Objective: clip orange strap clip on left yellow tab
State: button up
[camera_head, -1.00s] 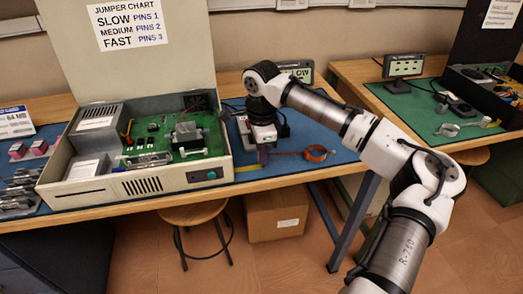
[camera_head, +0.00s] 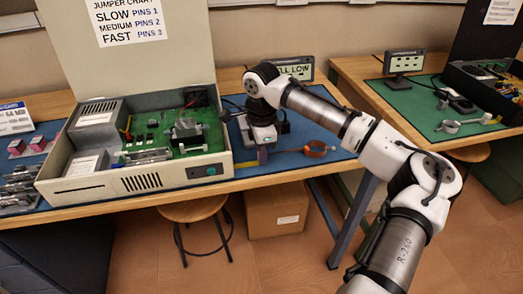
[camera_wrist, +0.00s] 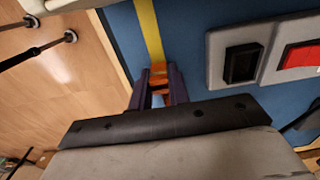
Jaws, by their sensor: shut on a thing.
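My gripper (camera_wrist: 158,95) is shut on the orange strap clip (camera_wrist: 158,76), which shows between the fingertips in the wrist view. The yellow tab (camera_wrist: 149,28) is a flat strip on the blue mat, running from the top of the wrist view to the clip. The clip overlaps the strip's near end in that view; I cannot tell whether they touch. In the head view my gripper (camera_head: 263,155) points down over the blue mat, right of the grey case. The orange strap band (camera_head: 316,149) lies on the mat to its right.
The open grey case (camera_head: 135,183) with a green board stands left of my gripper. In the wrist view a grey unit (camera_wrist: 225,58) with black and red parts lies right of the tab. The wooden bench edge (camera_wrist: 112,50) is close on the left. A second bench (camera_head: 350,72) stands at right.

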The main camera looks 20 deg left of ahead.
jog(key=shift+f, duration=0.15)
jog(key=o, duration=0.8)
jog(key=o, duration=0.4)
jog(key=shift+c, duration=0.2)
jog(key=shift+r+p, duration=0.7)
jog(key=shift+p, duration=0.2)
dwell(0.5)
jog(key=shift+r+p, duration=2.75)
jog(key=shift+r, duration=0.15)
